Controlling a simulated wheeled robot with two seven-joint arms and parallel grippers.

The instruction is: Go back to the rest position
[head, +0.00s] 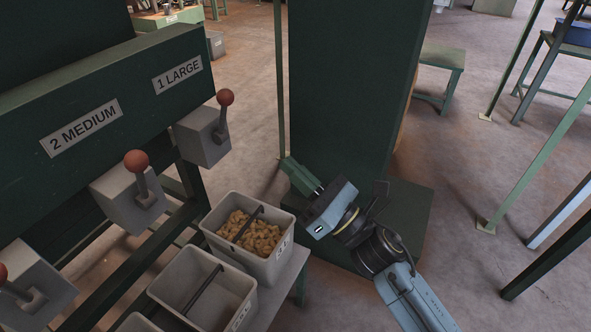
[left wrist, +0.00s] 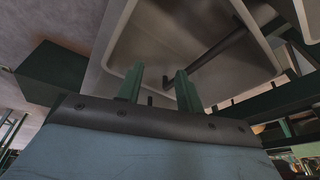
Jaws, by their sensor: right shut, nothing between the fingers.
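My right gripper (head: 291,167) is in the middle of the head view, its arm coming from the lower right. Its green fingers are shut with nothing between them, to the right of the filled bin and apart from it. My left gripper (left wrist: 157,88) shows only in the left wrist view. Its two green fingers stand apart with a gap between them. A grey bin (left wrist: 122,35) with a dark handle bar lies beyond those fingers. The bar passes behind the right finger, and I cannot tell whether they touch.
A grey bin (head: 277,262) full of brown nuts sits on a stand beside an empty bin (head: 163,281). Green hoppers with lever boxes (head: 203,137) and labels line the left. A dark green column (head: 345,80) stands behind my right gripper.

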